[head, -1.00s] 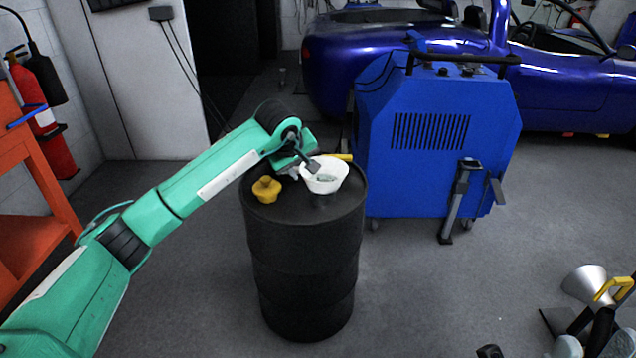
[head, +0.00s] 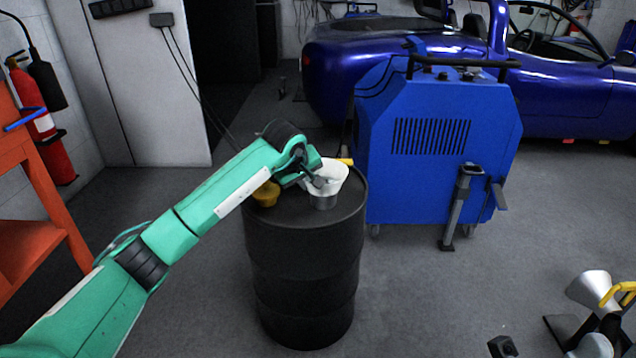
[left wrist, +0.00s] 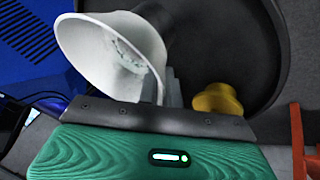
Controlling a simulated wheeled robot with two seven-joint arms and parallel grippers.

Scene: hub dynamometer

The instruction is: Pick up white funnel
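The white funnel (head: 330,176) is on top of the black drum (head: 302,250), wide mouth up, with a grey part under it. My left gripper (head: 318,181) reaches over its left rim. In the left wrist view the funnel (left wrist: 108,45) shows large at the left, its mouth tilted in the picture. The fingers (left wrist: 166,90) are close together at the funnel's wall and look shut on it. Their tips are partly hidden. I cannot tell whether the funnel is clear of the drum top. My right gripper does not show.
A yellow knobbed piece (head: 266,194) stands on the drum left of the funnel, and a yellow bar (head: 345,161) lies behind it. A blue machine (head: 435,150) stands close at the right. A metal cone (head: 592,288) is at lower right. An orange rack (head: 30,215) is at left.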

